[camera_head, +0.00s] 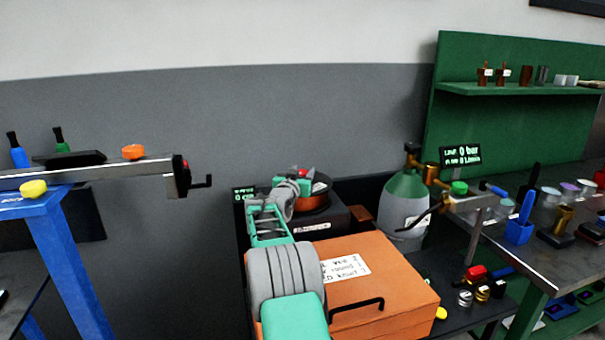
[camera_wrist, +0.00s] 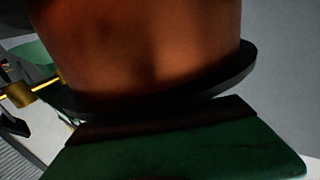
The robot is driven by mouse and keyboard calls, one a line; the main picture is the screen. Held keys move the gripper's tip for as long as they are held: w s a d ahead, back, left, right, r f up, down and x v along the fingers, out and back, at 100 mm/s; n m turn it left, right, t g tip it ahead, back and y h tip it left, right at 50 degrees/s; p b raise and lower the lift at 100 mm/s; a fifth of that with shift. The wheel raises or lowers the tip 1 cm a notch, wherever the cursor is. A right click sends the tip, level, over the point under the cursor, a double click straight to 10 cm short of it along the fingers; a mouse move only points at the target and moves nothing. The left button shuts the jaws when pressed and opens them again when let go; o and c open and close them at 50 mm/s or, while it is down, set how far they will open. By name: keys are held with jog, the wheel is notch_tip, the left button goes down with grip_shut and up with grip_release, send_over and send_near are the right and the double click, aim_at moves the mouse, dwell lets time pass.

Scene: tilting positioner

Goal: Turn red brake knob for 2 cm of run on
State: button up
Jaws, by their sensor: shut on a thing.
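The red brake knob (camera_head: 303,173) shows as a small red patch on top of a brown reel with a dark rim (camera_head: 314,204). My gripper (camera_head: 306,181) is at the top of the reel, shut on the knob. My arm hides most of the knob and part of the reel. In the wrist view, a brown-red curved wall with a black rim (camera_wrist: 160,45) fills the upper part, very close and in shadow. A dark green surface lies below it; the fingertips cannot be made out there.
The reel sits on a dark box (camera_head: 318,222) with a small display (camera_head: 243,193) at its left. An orange case (camera_head: 385,290) stands in front. A green-topped grey cylinder (camera_head: 405,205) is close on the right. A rail with a crank (camera_head: 180,177) is at left.

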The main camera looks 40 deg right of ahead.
jog(key=shift+s+d+f+n+t+y+b, duration=0.1)
jog(key=shift+s+f+n+t+y+b, duration=0.1)
jog(key=shift+n+t+y+b, duration=0.65)
jog(key=shift+w+r+n+t+y+b, duration=0.2)
jog(key=shift+n+t+y+b, duration=0.45)
jog(key=shift+t, duration=0.4)
jog(key=o, duration=1.3)
jog(key=shift+o, duration=0.2)
jog(key=b+v, duration=0.1)
jog(key=v, duration=0.7)
jog(key=shift+b, duration=0.3)
